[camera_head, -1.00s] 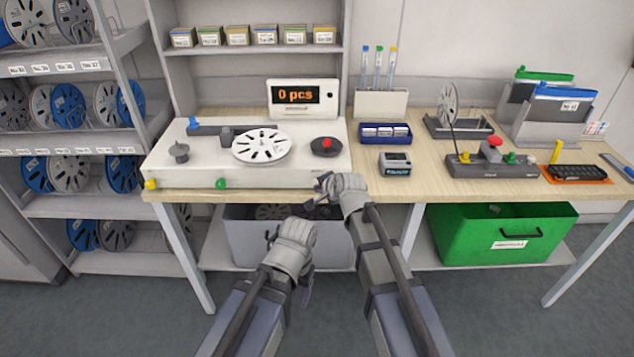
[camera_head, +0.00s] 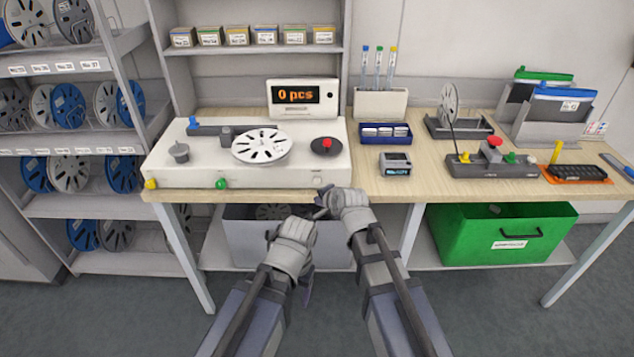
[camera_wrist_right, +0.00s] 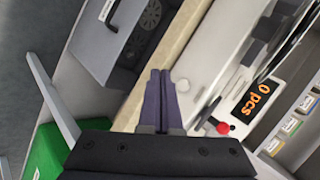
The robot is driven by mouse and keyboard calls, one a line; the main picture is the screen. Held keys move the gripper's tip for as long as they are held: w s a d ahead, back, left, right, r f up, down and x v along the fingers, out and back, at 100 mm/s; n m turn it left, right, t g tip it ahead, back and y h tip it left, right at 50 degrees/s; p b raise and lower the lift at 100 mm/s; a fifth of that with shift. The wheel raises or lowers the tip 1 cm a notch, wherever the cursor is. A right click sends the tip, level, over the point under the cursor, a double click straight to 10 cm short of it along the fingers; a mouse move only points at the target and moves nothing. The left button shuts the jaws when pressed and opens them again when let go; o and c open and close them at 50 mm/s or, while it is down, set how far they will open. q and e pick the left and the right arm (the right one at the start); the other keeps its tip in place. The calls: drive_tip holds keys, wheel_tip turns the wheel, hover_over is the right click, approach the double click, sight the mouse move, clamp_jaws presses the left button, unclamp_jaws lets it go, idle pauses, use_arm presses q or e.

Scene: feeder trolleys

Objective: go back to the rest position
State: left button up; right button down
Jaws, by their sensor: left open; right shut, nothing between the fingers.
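My left gripper (camera_head: 270,236) is at the lower middle of the head view, in front of the workbench and over the grey bin (camera_head: 235,240). It is open and holds nothing. My right gripper (camera_head: 322,200) is just to its right and higher, by the front edge of the bench (camera_head: 420,185). In the right wrist view the fingers of the right gripper (camera_wrist_right: 160,85) are shut together with nothing between them. The bench edge (camera_wrist_right: 165,60) shows beyond them.
The white counting machine (camera_head: 205,170) with its "0 pcs" display (camera_head: 298,95) stands on the bench just beyond my grippers. A green bin (camera_head: 480,235) is under the bench at right. A reel rack (camera_head: 95,205) stands at left. Grey floor is clear in front.

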idle(0.5)
drive_tip(key=s+d+f+n+g+h, duration=0.2)
drive_tip(key=s+d+f+n+g, duration=0.25)
drive_tip(key=s+d, duration=0.4)
drive_tip(key=s+d+f+n+g+h, duration=0.2)
drive_tip(key=s+d+f+n+g, duration=0.15)
drive_tip(key=s+d+n, duration=0.4)
drive_tip(key=s+a+r+n+g+h+p, duration=0.1)
drive_tip(key=s+a+r+p, duration=0.3)
drive_tip(key=s+a, duration=0.4)
drive_tip(key=a+n, duration=0.1)
drive_tip(key=a, duration=0.1)
drive_tip(key=shift+s+a+r+n, duration=0.3)
drive_tip(key=shift+s+a+n, duration=0.05)
drive_tip(key=shift+a+n, duration=0.05)
